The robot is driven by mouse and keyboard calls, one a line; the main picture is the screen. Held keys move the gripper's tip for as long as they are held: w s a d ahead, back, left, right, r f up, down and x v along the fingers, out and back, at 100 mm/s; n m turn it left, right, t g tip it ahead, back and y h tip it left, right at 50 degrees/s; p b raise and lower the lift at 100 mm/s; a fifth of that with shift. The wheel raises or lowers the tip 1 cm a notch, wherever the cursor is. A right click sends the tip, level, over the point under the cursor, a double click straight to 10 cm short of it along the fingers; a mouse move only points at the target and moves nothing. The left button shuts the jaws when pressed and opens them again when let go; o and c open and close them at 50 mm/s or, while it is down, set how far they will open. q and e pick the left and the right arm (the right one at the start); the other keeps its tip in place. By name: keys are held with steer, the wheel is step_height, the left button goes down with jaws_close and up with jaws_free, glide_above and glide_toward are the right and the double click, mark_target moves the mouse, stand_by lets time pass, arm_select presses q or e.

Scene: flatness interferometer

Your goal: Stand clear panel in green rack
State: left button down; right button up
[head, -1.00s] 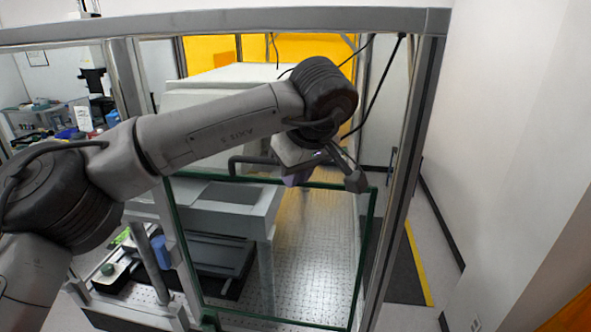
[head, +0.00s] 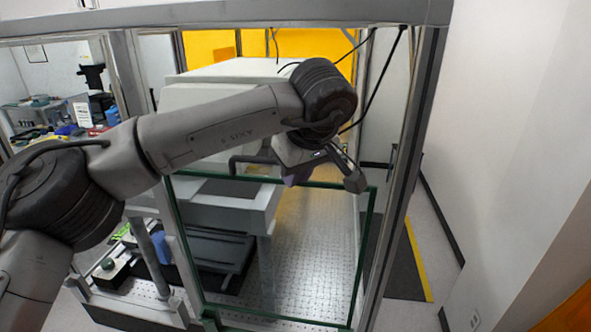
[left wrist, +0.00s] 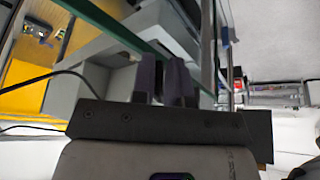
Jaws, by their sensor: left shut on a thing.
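The clear panel (head: 300,250) is a large upright glass sheet with dark green edges, in the middle of the head view. My left gripper (head: 297,179) is shut on its top edge. In the left wrist view the two dark gripper fingers (left wrist: 166,82) pinch the panel, whose greenish edge (left wrist: 110,25) runs up and away to the left. A small dark green part shows at the panel's lower left corner (head: 210,317); I cannot tell whether it belongs to the green rack. I cannot make out the rack clearly elsewhere. My right gripper is not in view.
A grey metal frame (head: 400,170) encloses the bench. A large pale housing (head: 225,85) and a grey block (head: 225,208) show behind and through the panel. Black cables (head: 370,85) hang near the frame. Open floor (head: 425,250) lies at the right.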

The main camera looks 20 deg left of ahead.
mark_target(291, 217)
arm_select(q)
steer(key=shift+f+b, duration=0.35)
steer(key=shift+f, duration=0.45)
steer(key=shift+f+b, duration=0.4)
steer(key=shift+f, duration=0.5)
steer(key=shift+f, duration=0.2)
steer(key=shift+f, duration=0.25)
steer(key=shift+w+f+b, duration=0.1)
steer(key=shift+f+b, duration=0.75)
steer(key=shift+f, duration=1.15)
